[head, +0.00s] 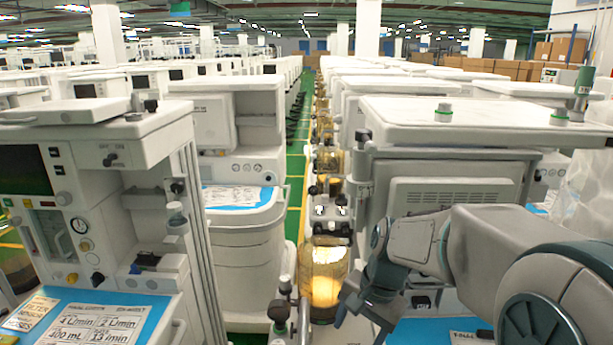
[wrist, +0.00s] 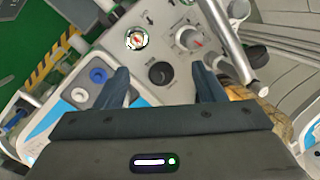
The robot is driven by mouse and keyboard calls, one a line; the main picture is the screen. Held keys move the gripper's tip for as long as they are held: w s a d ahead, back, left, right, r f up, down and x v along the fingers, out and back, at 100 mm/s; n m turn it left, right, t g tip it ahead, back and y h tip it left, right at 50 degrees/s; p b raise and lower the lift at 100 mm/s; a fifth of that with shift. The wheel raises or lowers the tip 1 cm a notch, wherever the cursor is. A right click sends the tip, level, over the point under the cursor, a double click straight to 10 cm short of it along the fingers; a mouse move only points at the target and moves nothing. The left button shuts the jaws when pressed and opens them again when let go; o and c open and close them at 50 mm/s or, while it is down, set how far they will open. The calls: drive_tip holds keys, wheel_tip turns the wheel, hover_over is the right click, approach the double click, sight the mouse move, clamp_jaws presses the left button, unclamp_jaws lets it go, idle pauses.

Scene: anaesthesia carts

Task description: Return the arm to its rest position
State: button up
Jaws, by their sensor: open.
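My gripper (head: 362,306) is at the lower middle of the head view, at the end of my arm, which reaches in from the right. It is in front of the right-hand anaesthesia cart (head: 446,190) and just right of an amber canister (head: 326,272). In the wrist view my gripper (wrist: 163,84) shows two dark fingers spread apart with nothing held between them. I cannot tell whether the fingers touch the panel.
A left cart (head: 100,150) with a blue work surface (head: 125,305) stands close by. Another cart (head: 240,180) stands behind it. A narrow green aisle (head: 296,165) runs between rows of carts. Metal posts and fittings (head: 281,312) stand left of my gripper.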

drive_tip(key=s+d+r+n+t+h, duration=0.1)
drive_tip(key=s+d+n, duration=0.1)
drive_tip(key=s, duration=0.4)
drive_tip(key=s+d+r+n+t+h, duration=0.1)
drive_tip(key=s+d+n+t, duration=0.1)
drive_tip(key=s+n, duration=0.3)
drive_tip(key=shift+s+d+r+h, duration=0.3)
drive_tip(key=shift+s+d+r, duration=0.1)
drive_tip(key=shift+s+d, duration=0.25)
